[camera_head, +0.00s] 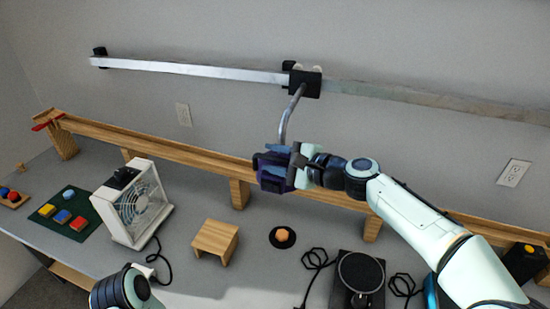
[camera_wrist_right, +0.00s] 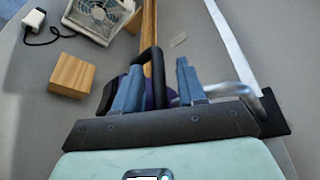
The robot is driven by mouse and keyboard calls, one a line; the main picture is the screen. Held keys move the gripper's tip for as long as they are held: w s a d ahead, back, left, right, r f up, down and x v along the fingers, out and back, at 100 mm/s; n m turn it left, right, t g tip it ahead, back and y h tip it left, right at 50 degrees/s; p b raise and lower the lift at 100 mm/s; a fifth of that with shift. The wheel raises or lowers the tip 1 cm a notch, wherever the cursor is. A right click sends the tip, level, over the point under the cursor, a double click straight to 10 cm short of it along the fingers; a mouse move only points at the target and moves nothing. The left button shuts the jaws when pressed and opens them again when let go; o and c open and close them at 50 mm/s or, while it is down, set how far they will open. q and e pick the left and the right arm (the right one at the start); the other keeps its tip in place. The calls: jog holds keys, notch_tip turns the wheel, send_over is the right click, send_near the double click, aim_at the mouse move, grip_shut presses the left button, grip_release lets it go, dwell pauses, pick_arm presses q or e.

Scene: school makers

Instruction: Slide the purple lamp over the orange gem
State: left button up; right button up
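The purple lamp (camera_head: 272,170) hangs from a bent grey arm on a black slider (camera_head: 305,82) that sits on the wall rail. Its dark purple head is partly hidden by my right gripper (camera_head: 283,160). In the right wrist view, the lamp's black loop handle (camera_wrist_right: 151,62) has one side between the two blue fingers of my right gripper (camera_wrist_right: 158,82), which stand apart with space around it. The orange gem (camera_head: 282,235) rests on a round black base on the table, below the lamp. Only part of my left arm shows at the bottom left; its gripper is out of view.
A metal rail (camera_head: 190,70) runs along the wall above a wooden ledge (camera_head: 190,155). On the table stand a white fan (camera_head: 140,210), a small wooden stool (camera_head: 216,238), a green mat with coloured blocks (camera_head: 84,228) and a black turntable-like device (camera_head: 360,275). Cords lie nearby.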

jog(key=shift+s+d, duration=0.1)
jog(key=shift+s+d, duration=0.15)
jog(key=shift+d, duration=0.15)
pick_arm(q)
jog(key=shift+s+f+b, duration=0.65)
jog(key=shift+f+b, duration=0.05)
jog(key=shift+f, duration=0.25)
jog(key=shift+s+f+b, duration=0.6)
jog(key=shift+f+b, duration=0.1)
jog(key=shift+f, duration=0.2)
pick_arm(e)
jog(key=v, duration=1.2)
jog(key=shift+d+r, duration=0.25)
jog(key=shift+s, duration=0.1)
pick_arm(q)
jog(key=shift+s, duration=0.1)
